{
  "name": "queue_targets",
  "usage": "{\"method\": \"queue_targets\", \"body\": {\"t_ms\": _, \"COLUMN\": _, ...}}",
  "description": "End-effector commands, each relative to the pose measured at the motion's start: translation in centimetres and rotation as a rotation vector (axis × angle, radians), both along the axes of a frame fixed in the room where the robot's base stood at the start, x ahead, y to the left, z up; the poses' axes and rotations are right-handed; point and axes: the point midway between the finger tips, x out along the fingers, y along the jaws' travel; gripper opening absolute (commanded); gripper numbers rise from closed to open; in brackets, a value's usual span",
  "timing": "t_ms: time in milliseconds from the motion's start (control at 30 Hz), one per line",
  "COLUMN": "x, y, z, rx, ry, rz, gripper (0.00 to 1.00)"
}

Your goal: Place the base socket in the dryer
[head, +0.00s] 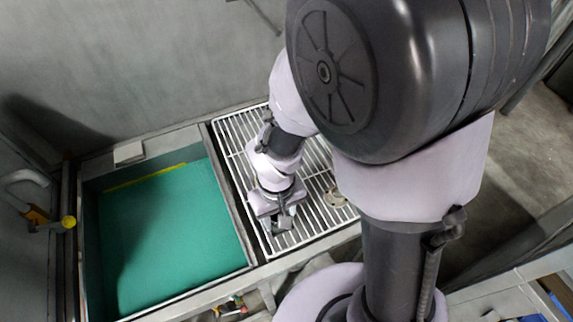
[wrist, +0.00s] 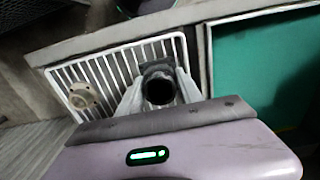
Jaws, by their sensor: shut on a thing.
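My gripper (head: 283,218) is over the white wire rack (head: 236,143), near its front left edge. It is shut on a dark, hollow, round-mouthed part (wrist: 158,88), which shows between the two grey fingers in the wrist view. This looks like the base socket, though no label shows. In the head view the held part (head: 281,224) is small and partly covered by the fingers. I cannot tell whether it touches the rack. Nothing in view is clearly marked as the dryer.
A beige flanged round part (head: 335,198) lies on the rack to the right of my gripper; it also shows in the wrist view (wrist: 83,97). A bin with a green floor (head: 165,240) and raised metal rim is left of the rack. A wall stands behind.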

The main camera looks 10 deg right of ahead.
Motion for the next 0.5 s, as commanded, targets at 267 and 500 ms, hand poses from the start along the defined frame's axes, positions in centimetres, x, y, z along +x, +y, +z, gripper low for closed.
{"method": "queue_targets", "body": {"t_ms": 267, "x": 6.0, "y": -3.3, "z": -0.9, "rx": 0.001, "ry": -0.003, "rz": -0.002, "gripper": 0.00}}
{"method": "queue_targets", "body": {"t_ms": 500, "x": 11.7, "y": -6.4, "z": -1.4, "rx": 0.001, "ry": -0.003, "rz": 0.001, "gripper": 0.00}}
